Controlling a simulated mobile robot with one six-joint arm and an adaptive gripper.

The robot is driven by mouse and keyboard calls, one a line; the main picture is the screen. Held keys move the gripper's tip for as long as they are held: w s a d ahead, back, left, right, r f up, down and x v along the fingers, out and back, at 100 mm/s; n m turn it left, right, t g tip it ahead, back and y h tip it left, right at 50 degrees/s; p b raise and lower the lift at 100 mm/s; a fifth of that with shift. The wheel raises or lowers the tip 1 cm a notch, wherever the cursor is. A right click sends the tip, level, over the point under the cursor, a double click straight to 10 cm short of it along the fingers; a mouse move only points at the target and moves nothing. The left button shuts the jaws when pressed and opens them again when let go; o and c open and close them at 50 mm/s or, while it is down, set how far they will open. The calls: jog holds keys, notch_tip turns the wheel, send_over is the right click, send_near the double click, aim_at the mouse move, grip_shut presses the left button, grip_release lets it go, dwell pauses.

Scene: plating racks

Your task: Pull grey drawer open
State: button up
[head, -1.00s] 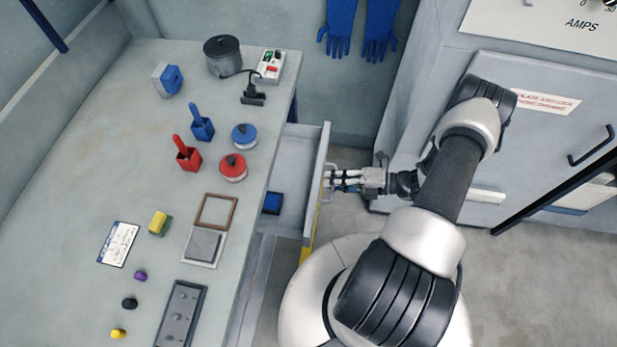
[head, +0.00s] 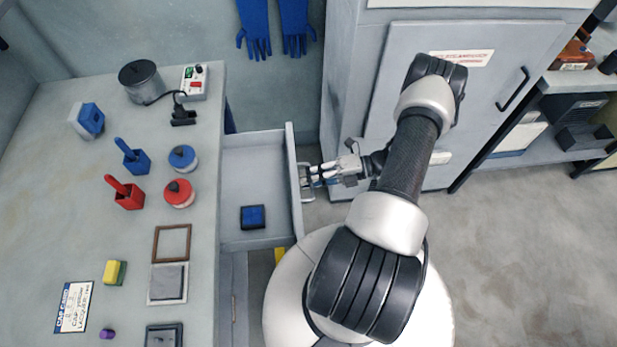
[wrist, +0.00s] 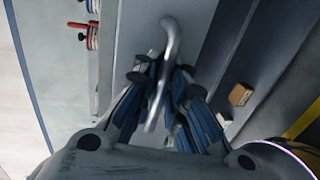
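The grey drawer (head: 260,165) is pulled well out from the right side of the bench, and its interior shows in the head view. A blue block (head: 253,217) lies inside it. Its metal bar handle (head: 308,197) is on the outer front face; the handle also shows in the wrist view (wrist: 168,45). My gripper (head: 314,175) is at the handle from the right. In the wrist view my fingers (wrist: 160,85) close in from both sides of the bar, which runs between them. The exact finger contact is partly hidden.
The bench (head: 50,180) on the left holds a dark pot (head: 140,82), red and blue holders and a picture frame (head: 172,243). A grey cabinet (head: 470,100) stands behind my arm. Open floor (head: 530,250) lies to the right.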

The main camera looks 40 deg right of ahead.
jog(key=shift+o, duration=0.8)
jog(key=v, duration=1.2)
